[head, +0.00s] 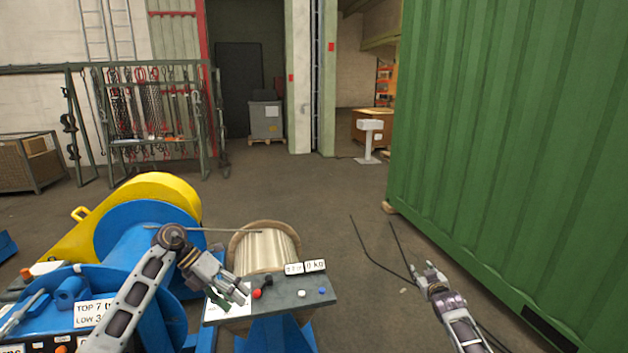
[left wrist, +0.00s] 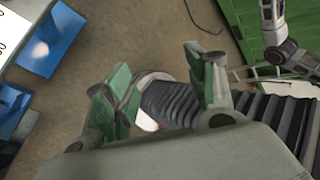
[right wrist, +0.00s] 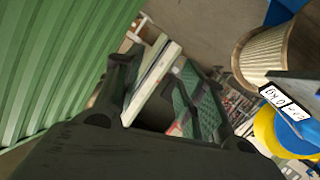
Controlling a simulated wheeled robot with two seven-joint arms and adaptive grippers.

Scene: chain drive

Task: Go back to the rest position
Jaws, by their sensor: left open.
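My left gripper (head: 232,294) is at the left end of the control panel (head: 285,296), close to its red knob; I cannot tell from the head view how far above the panel it is. In the left wrist view its green-padded fingers (left wrist: 163,85) are spread with nothing held between them. My right gripper (head: 431,272) is over the open floor to the right of the panel, in front of the green container. In the right wrist view its fingers (right wrist: 160,95) stand apart and no object shows between them.
A wire spool (head: 263,248) stands behind the panel, and a blue and yellow winch machine (head: 150,215) is at the left. A large green container (head: 500,130) closes off the right side. A chain rack (head: 145,120) stands at the back; the middle floor is clear.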

